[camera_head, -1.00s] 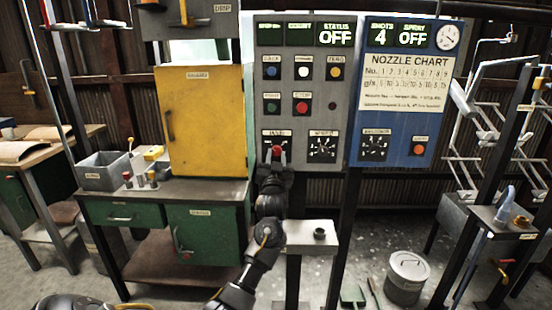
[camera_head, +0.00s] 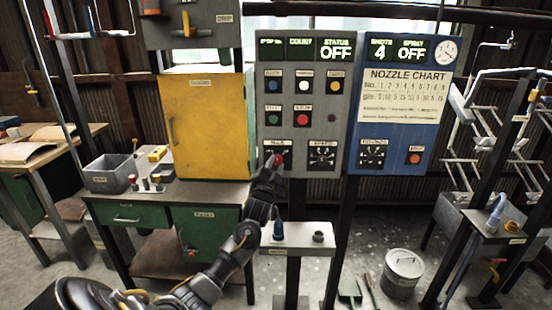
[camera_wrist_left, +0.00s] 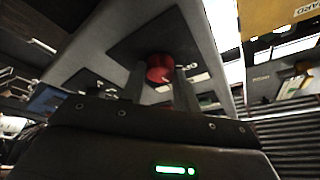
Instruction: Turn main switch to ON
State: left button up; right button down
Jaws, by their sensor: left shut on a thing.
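The main switch (camera_head: 279,160) is a red knob at the lower left of the grey control panel (camera_head: 331,98), under a label that seems to read MAIN. The panel's status display (camera_head: 336,50) reads OFF. My left gripper (camera_head: 272,166) reaches up to the panel and is shut on the red knob, partly covering it. In the left wrist view the red knob (camera_wrist_left: 160,68) sits between the two fingers of the left gripper (camera_wrist_left: 161,85). The knob's exact turn angle cannot be read. My right gripper is not in view.
A dial (camera_head: 322,155) sits right of the main switch, with several coloured buttons above. The blue panel (camera_head: 425,160) adjoins on the right. A yellow cabinet (camera_head: 208,125) stands close on the left. A small grey stand (camera_head: 298,236) is below the panel.

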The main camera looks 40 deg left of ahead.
pick_arm(q)
jog(key=m+h+p, duration=0.1)
jog(key=m+p, duration=0.2)
jog(key=m, duration=0.1)
jog(key=r+m+h+p, duration=0.1)
jog(key=m+p, duration=0.1)
jog(key=shift+s+a+m+g+h+p, duration=0.1)
jog(key=shift+a+m+g+h+p, duration=0.1)
jog(key=shift+m+g+h+p, duration=0.15)
jog(key=m+g+h+p, duration=0.1)
jog(key=m+p, duration=0.2)
jog(key=m, duration=0.1)
jog(key=shift+m+g+p, duration=0.25)
jog(key=shift+m+p, duration=0.1)
jog(key=shift+p, duration=0.1)
jog(key=shift+m, duration=0.4)
jog(key=o, duration=1)
